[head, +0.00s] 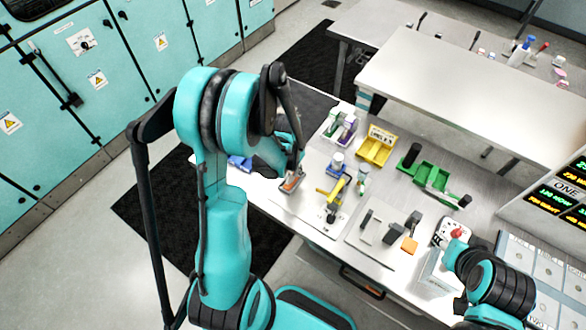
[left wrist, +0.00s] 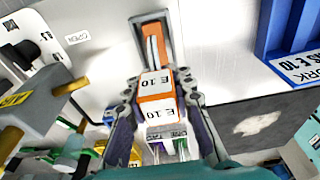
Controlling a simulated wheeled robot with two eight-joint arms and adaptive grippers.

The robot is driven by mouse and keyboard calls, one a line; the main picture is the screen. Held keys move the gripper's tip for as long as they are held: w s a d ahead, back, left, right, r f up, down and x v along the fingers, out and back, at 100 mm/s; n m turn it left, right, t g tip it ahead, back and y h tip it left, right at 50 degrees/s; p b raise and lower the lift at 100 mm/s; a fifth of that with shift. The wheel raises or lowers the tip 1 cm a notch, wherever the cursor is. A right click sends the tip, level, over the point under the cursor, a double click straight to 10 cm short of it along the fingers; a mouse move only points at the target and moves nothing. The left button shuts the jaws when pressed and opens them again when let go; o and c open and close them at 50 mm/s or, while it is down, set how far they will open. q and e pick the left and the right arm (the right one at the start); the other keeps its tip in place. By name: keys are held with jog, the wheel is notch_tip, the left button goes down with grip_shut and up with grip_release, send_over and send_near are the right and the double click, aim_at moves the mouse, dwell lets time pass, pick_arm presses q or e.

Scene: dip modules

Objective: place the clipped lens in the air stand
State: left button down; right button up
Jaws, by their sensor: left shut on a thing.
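My left gripper (head: 288,176) is shut on the clipped lens (head: 292,181), above the pale work surface.
A yellow tray (head: 372,151) and green tray (head: 432,175) stand behind. A plate with grey posts (head: 388,228) is to the right. A grey device (left wrist: 52,98) is close at left in the wrist view.

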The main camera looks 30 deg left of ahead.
pick_arm(q)
jog(key=shift+f, duration=0.15)
jog(key=c, duration=1.3)
grip_release()
